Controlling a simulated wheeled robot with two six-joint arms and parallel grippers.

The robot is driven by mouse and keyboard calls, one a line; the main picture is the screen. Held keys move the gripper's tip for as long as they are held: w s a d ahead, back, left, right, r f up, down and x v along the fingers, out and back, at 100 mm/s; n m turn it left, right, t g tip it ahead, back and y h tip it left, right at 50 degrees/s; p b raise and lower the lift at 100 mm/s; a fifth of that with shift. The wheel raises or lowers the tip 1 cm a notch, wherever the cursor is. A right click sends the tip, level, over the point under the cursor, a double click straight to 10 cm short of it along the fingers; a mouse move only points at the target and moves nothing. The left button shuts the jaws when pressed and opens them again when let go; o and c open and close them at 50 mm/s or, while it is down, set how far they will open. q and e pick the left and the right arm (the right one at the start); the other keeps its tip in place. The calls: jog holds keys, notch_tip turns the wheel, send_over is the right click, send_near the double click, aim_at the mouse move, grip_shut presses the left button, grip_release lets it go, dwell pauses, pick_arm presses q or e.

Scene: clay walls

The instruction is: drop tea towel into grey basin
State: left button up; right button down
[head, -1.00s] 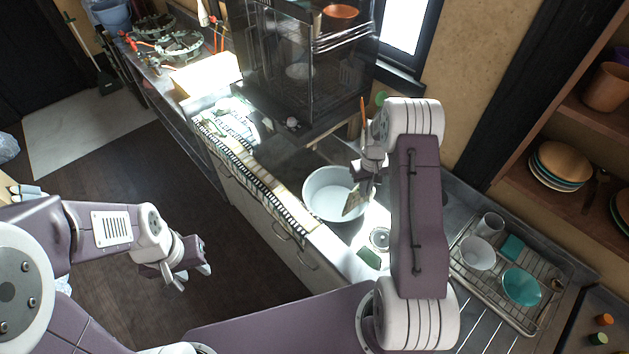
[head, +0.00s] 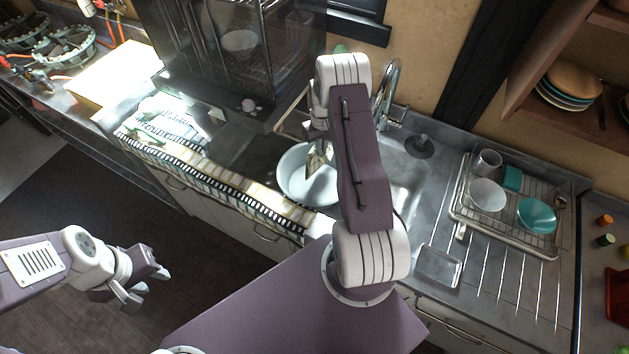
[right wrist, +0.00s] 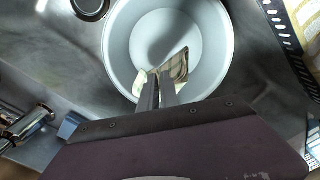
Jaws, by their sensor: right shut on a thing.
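The grey basin (head: 290,180) is round and pale and stands in the sink area. It also shows in the right wrist view (right wrist: 122,45), with its inside in sight. My right gripper (right wrist: 160,76) is shut on the tea towel (right wrist: 179,66), a small cream and brown patterned cloth. The towel (head: 316,161) is over the basin's opening; whether it touches the basin's bottom I cannot tell. In the head view my right arm hides the basin's right part and most of the gripper. My left gripper (head: 147,286) is open and empty over the floor, left of the counter.
A dish rack (head: 545,246) with bowls and a mug stands right of the sink. The tap (head: 389,85) rises behind my right arm. A dark glass-fronted cabinet (head: 230,75) stands behind the basin. A patterned runner (head: 215,178) lies along the counter's front edge.

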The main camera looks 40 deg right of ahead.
notch_tip(320, 180, down, 6)
jog(key=b, duration=0.4)
jog(key=shift+w, duration=0.15)
jog(key=shift+a, duration=0.1)
jog(key=c, duration=1.5)
grip_release()
jog(key=o, duration=1.2)
